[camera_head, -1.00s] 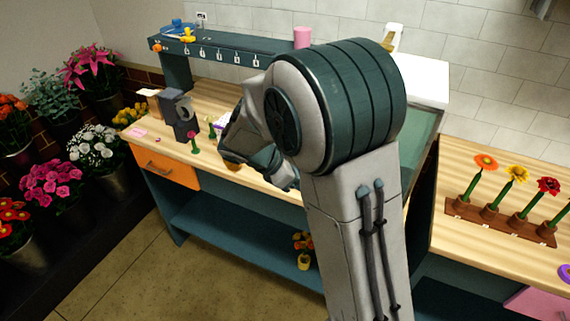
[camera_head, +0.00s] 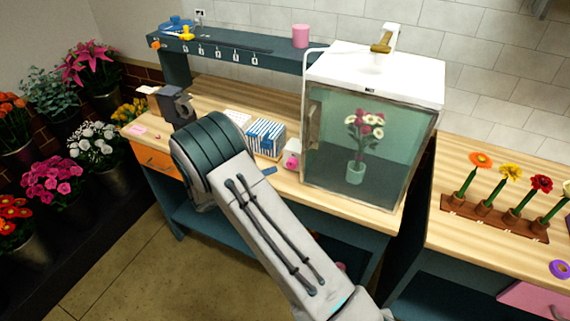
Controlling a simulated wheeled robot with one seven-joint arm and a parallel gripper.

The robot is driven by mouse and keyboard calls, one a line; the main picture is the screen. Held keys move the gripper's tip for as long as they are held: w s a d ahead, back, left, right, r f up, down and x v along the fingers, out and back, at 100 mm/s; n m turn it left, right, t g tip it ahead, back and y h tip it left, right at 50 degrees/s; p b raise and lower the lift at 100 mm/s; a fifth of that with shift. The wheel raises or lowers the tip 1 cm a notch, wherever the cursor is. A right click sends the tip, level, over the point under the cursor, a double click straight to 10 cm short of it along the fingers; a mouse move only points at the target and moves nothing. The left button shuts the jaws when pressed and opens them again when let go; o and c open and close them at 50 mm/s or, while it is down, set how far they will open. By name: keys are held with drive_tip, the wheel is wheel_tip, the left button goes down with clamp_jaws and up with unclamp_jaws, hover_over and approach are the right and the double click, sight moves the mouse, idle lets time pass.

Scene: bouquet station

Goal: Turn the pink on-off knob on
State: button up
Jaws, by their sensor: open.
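A small pink round part (camera_head: 291,161), which looks like the pink knob, sits on a pale block on the workbench, just left of the glass-fronted cabinet (camera_head: 312,194). It is too small to tell which way it is turned. My arm bends in front of the bench, left of this pink part, with its large dark green joint over the bench's front edge.
The white-topped cabinet holds a vase of flowers (camera_head: 356,172). A blue-striped box (camera_head: 266,138) stands left of the pink part. A pink cylinder (camera_head: 300,36) is on the raised shelf (camera_head: 260,55). A flower rack (camera_head: 496,219) is on the right bench. Flower buckets stand at left.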

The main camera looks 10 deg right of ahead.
sight(289, 164)
drive_tip(key=p+x, duration=0.2)
drive_tip(key=x, duration=0.8)
drive_tip(key=shift+p, duration=0.35)
